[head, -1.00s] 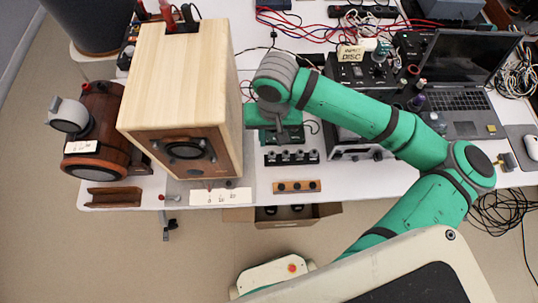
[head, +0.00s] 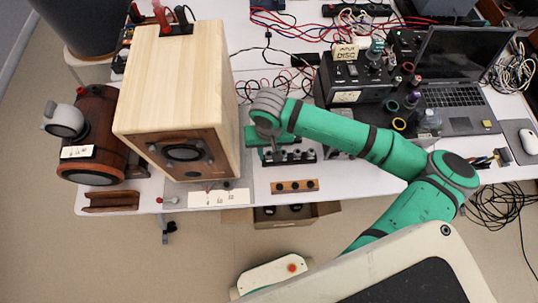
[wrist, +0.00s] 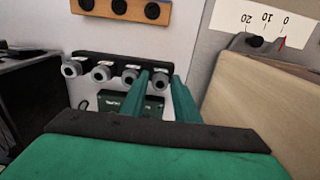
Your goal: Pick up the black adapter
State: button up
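A black bar with a row of grey round connectors (head: 303,156) lies on the white table, right of the wooden speaker; it is the likeliest black adapter, though I cannot be sure. It also shows in the wrist view (wrist: 115,63). My gripper (head: 264,154) is low at the bar's left end in the head view. In the wrist view, my gripper's two green fingers (wrist: 161,75) are apart, with the bar's end connector showing between their tips. I cannot tell whether they touch it. A dark green labelled box (wrist: 118,100) is beside the bar, partly hidden by the fingers.
The tall wooden speaker (head: 175,95) stands close on the left of my gripper. An orange-brown strip with black knobs (head: 295,186) lies near the table's front edge. A black input box (head: 350,85), a laptop (head: 455,90) and loose cables crowd the right and back.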

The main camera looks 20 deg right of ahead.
aim_at(269, 155)
jog(key=shift+f, duration=0.2)
grip_shut()
notch_tip(269, 155, up, 10)
dwell(0.5)
jog(key=shift+r, duration=0.2)
jog(key=shift+r, duration=1.8)
jog(key=shift+w, duration=0.1)
